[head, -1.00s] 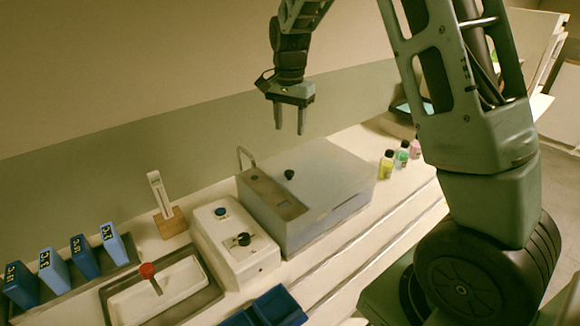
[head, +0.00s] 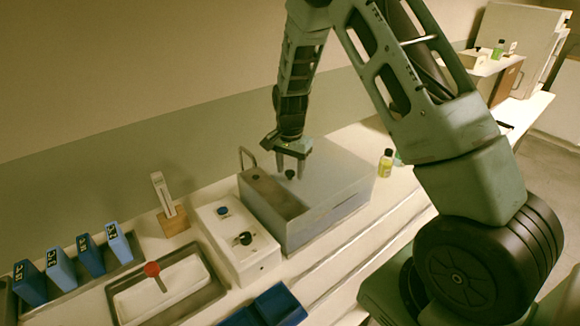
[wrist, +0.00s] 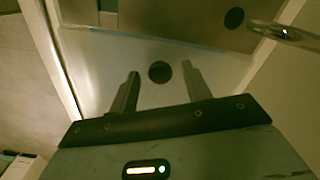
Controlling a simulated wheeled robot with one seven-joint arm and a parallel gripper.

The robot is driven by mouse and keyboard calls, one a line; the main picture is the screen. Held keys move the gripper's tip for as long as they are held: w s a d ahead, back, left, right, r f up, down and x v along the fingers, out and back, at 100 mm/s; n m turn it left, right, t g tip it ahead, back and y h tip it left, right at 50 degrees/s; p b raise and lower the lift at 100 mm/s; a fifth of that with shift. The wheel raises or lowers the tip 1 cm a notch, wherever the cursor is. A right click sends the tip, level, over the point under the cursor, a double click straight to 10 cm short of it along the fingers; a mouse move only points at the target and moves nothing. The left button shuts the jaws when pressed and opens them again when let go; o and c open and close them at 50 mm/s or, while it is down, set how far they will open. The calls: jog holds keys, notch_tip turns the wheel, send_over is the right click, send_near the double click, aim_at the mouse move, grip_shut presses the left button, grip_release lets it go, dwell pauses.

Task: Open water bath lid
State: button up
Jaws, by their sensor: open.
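The water bath (head: 330,215) is a grey box on the bench, with its flat lid (head: 335,172) lying closed on top. A black round knob (head: 290,174) stands on the lid near its left side. My gripper (head: 290,177) points down over the knob, with its fingers apart on either side of it in the picture. In the wrist view the knob (wrist: 160,72) shows between and just beyond the two open fingertips (wrist: 162,76). I cannot tell the exact height of the fingertips above the lid. Nothing is held.
A bent metal pipe (head: 247,157) rises at the bath's back left corner. A white device with knobs (head: 238,240) stands close on the left. Farther left are a tray with a red-knobbed lid (head: 165,285) and blue holders (head: 60,268). A yellow-green bottle (head: 385,163) stands to the right.

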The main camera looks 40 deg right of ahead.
grip_shut()
jog(key=shift+r, duration=0.1)
